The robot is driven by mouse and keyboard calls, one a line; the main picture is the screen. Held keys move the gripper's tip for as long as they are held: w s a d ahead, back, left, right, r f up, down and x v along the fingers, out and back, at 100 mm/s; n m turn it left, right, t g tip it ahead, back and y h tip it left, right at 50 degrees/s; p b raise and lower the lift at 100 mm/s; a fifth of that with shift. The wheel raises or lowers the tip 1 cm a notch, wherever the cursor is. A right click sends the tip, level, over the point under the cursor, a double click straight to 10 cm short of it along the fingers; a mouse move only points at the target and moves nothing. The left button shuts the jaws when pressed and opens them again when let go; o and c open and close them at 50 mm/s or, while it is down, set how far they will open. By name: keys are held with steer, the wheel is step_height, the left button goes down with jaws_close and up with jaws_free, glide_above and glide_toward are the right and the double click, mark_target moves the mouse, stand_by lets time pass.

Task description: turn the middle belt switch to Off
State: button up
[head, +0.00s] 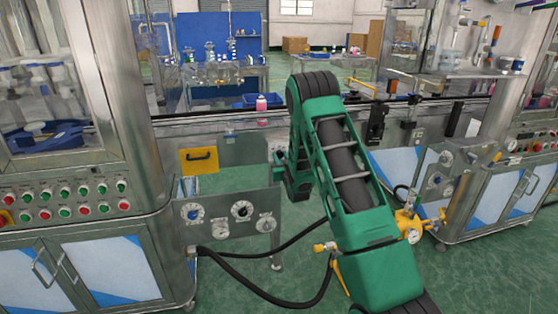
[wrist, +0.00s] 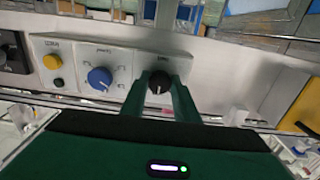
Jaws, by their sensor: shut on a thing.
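A black rotary switch knob (wrist: 158,86) sits on a light grey panel (wrist: 212,75) in the wrist view. My gripper (wrist: 159,80) has one green finger on each side of the knob and is shut on it. A small pale mark shows on the knob's face, but its setting is too small to read. In the head view my green gripper (head: 281,157) reaches the line's front at the middle, and my arm hides the switch there.
A blue knob (wrist: 100,78), a yellow button (wrist: 52,61) and a black button (wrist: 57,83) sit left of the held knob. In the head view, a pink bottle (head: 262,109) stands on the conveyor and a gauge panel (head: 227,214) stands at left.

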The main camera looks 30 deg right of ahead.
steer(key=shift+a+n, duration=0.1)
steer(key=shift+n, duration=0.2)
steer(key=n, duration=0.3)
steer(key=shift+a+n, duration=0.1)
steer(key=shift+n, duration=0.2)
steer(key=n, duration=0.5)
steer(key=shift+n, duration=0.3)
steer(key=o, duration=1.1)
steer(key=shift+c, duration=0.2)
